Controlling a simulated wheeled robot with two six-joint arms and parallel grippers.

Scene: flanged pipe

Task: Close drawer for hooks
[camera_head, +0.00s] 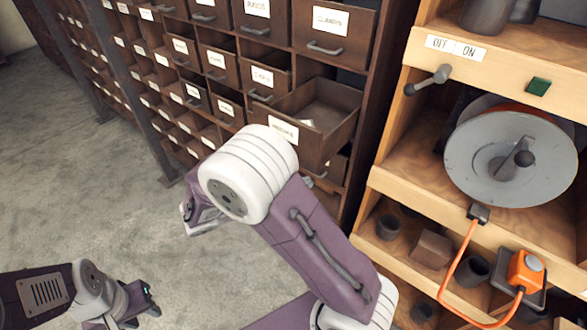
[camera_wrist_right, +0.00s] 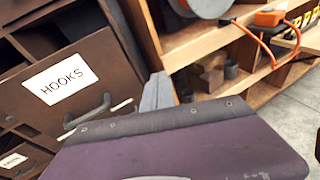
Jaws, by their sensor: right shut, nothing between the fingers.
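The hooks drawer (camera_head: 318,125) is pulled out of the dark wooden cabinet in the head view, and its open top shows an inside that looks mostly empty. Its front, labelled HOOKS, and its dark handle (camera_wrist_right: 88,111) show in the right wrist view. My right gripper (camera_wrist_right: 157,92) is shut and empty, to the right of the drawer front in that view; I cannot tell whether it touches. In the head view my right gripper (camera_head: 190,217) is partly hidden behind my arm. My left gripper (camera_head: 146,299) is low at the left, away from the cabinet; its jaw opening is unclear.
The cabinet holds several other labelled drawers (camera_head: 329,28). A wooden shelf unit (camera_head: 400,175) stands to the right, with a grey round machine (camera_head: 480,150), an orange cable (camera_head: 448,275) and dark cups. The grey floor (camera_head: 75,190) at the left is clear.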

